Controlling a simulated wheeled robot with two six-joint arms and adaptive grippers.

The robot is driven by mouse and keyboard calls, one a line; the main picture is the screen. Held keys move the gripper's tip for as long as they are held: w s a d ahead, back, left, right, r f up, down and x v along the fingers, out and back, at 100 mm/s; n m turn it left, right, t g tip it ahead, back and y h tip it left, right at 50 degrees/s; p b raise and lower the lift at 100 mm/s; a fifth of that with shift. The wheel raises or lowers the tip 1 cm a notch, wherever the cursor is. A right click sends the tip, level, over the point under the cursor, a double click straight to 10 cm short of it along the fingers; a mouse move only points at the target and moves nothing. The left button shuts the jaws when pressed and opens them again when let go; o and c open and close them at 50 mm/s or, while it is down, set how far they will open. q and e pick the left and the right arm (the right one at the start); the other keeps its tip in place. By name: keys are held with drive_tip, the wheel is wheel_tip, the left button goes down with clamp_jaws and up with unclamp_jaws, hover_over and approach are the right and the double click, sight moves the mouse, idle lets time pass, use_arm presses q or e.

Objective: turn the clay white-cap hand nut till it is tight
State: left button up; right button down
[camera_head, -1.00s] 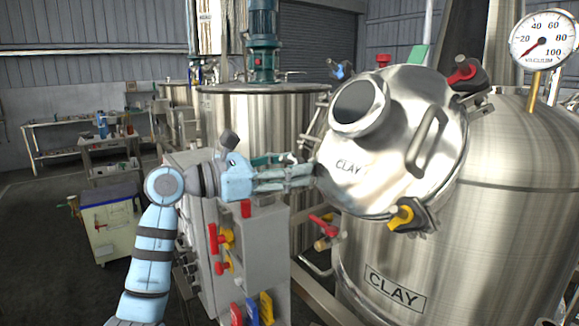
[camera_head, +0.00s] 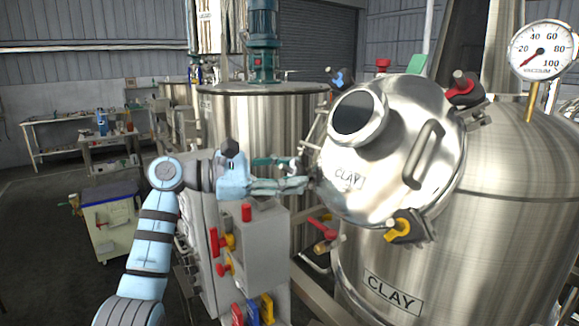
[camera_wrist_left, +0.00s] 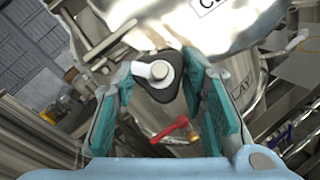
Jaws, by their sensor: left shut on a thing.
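The white-cap hand nut (camera_wrist_left: 158,82) is a dark, rounded three-sided knob with a white cap and a metal stud end in its middle. It shows between the teal fingers in the left wrist view, at the rim of the steel lid marked CLAY (camera_head: 395,140). My left gripper (camera_head: 304,182) reaches the left edge of this lid and is shut on the nut. In the head view the fingers largely hide the nut. My right gripper is in neither view.
Blue (camera_head: 340,80), red (camera_head: 462,88) and yellow (camera_head: 402,229) hand nuts sit around the lid. The CLAY tank (camera_head: 470,230) carries a vacuum gauge (camera_head: 541,50). A grey valve box (camera_head: 262,245) stands below my left arm, and a red-handled valve (camera_head: 322,228) below the lid.

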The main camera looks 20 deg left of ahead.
use_arm(q)
drive_tip(key=m+p, duration=0.1)
drive_tip(key=m+g+p, duration=0.1)
drive_tip(key=m, duration=0.1)
drive_tip(key=shift+r+g, duration=0.2)
drive_tip(key=shift+g, duration=0.1)
drive_tip(key=shift+f+m+g+p, duration=0.1)
drive_tip(key=shift+m+g+p, duration=0.25)
drive_tip(key=shift+m, duration=0.15)
drive_tip(key=o, duration=1.2)
drive_tip(key=v, duration=1.2)
drive_tip(key=shift+a, duration=0.1)
